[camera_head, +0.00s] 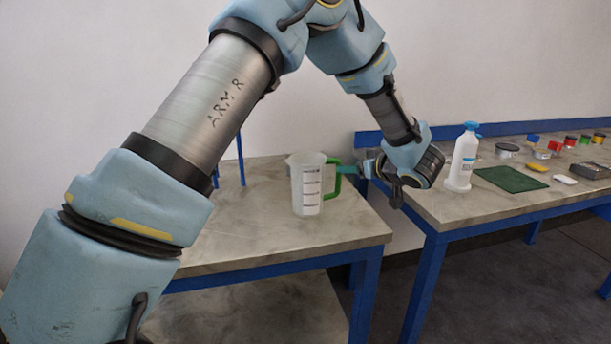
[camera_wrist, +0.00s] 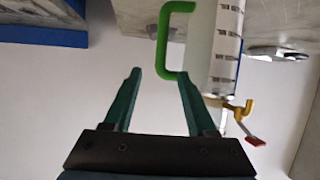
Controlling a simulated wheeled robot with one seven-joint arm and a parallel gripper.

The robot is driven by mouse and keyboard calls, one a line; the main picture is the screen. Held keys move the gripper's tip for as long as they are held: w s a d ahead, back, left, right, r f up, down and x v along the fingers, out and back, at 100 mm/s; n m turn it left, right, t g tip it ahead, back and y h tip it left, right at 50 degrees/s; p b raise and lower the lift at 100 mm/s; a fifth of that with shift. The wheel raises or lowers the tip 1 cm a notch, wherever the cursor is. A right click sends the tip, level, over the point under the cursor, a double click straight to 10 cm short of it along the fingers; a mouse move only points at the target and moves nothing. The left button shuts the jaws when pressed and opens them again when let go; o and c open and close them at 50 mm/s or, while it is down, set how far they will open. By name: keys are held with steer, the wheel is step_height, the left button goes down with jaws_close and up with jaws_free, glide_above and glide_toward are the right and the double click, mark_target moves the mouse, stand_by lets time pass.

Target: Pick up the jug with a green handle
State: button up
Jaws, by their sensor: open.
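A translucent measuring jug (camera_head: 307,188) with dark graduation marks and a green handle (camera_head: 335,179) stands upright on the left table. Its handle points right, toward my gripper (camera_head: 366,170). In the wrist view, the green handle (camera_wrist: 162,42) shows at the top centre, with part of the jug's marked wall (camera_wrist: 226,45) to its right. My gripper (camera_wrist: 159,75) is open there, with two green fingers. The near end of the handle appears between the fingertips in the picture; I cannot tell whether they touch it. Nothing is held.
The left table (camera_head: 350,228) has bare room in front of the jug. On the right table (camera_head: 460,212) stand a white bottle (camera_head: 461,160), a green mat (camera_head: 510,179) and several small items. The wrist view also shows a yellow fitting (camera_wrist: 243,109) and a red piece (camera_wrist: 254,141).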

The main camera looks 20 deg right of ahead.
steer(key=p+x, duration=0.3)
steer(key=x, duration=0.7)
steer(key=shift+w, duration=0.3)
steer(key=shift+f, duration=0.15)
jaws_close()
